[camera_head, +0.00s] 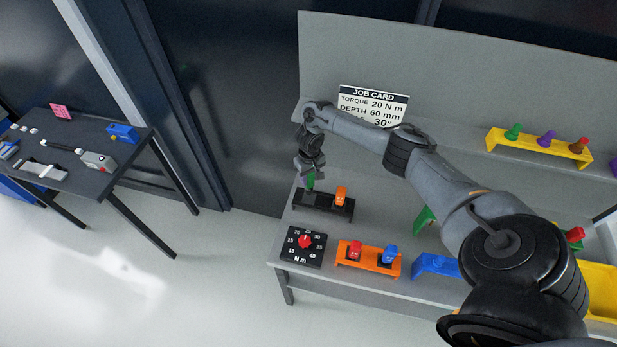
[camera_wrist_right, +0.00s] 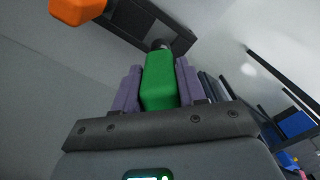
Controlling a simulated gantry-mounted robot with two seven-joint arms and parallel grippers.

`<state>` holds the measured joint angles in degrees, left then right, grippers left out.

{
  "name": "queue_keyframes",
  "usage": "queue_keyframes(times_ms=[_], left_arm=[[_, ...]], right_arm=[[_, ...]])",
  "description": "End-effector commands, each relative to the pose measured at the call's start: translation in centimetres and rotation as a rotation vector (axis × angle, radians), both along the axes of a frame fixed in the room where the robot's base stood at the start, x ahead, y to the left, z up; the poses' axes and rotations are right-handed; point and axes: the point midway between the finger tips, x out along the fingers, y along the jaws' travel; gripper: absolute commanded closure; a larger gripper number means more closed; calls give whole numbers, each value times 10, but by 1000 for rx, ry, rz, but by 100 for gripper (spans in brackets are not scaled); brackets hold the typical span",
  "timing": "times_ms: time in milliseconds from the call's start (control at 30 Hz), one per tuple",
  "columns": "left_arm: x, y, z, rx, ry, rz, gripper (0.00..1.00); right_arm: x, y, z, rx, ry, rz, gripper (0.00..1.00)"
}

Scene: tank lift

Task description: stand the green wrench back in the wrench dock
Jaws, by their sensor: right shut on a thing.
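The green wrench (camera_head: 310,181) is held upright by its green handle in my right gripper (camera_head: 310,172), over the left part of the black dock (camera_head: 318,207). In the right wrist view the green handle (camera_wrist_right: 160,82) is clamped between the two purple fingers of the right gripper (camera_wrist_right: 159,85). A short dark shaft end shows beyond the handle, against the dark dock (camera_wrist_right: 145,20). I cannot tell if it is in a slot. An orange-handled tool (camera_head: 341,195) stands in the dock's right part. My left gripper is out of view.
A torque dial (camera_head: 304,243) and an orange rack (camera_head: 366,262) with red and blue handles are in front of the dock. A blue rack (camera_head: 436,266) is to the right. A yellow rack (camera_head: 539,148) sits on the shelf. A separate side table (camera_head: 75,178) stands at left.

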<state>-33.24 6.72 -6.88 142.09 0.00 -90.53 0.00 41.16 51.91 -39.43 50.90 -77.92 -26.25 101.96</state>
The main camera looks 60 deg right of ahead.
Motion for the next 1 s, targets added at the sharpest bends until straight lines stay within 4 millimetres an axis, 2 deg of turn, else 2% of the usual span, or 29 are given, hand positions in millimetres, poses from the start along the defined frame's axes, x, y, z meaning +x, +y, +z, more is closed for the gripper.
queue_keyframes(times_ms=[333,400,700,1000], left_arm=[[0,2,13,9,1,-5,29],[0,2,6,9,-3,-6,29],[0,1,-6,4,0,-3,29],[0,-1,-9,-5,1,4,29]], right_arm=[[1,0,6,1,4,-4,100],[1,0,-4,1,4,-3,100],[1,0,-26,1,4,-3,100],[1,0,-35,0,4,-4,100]])
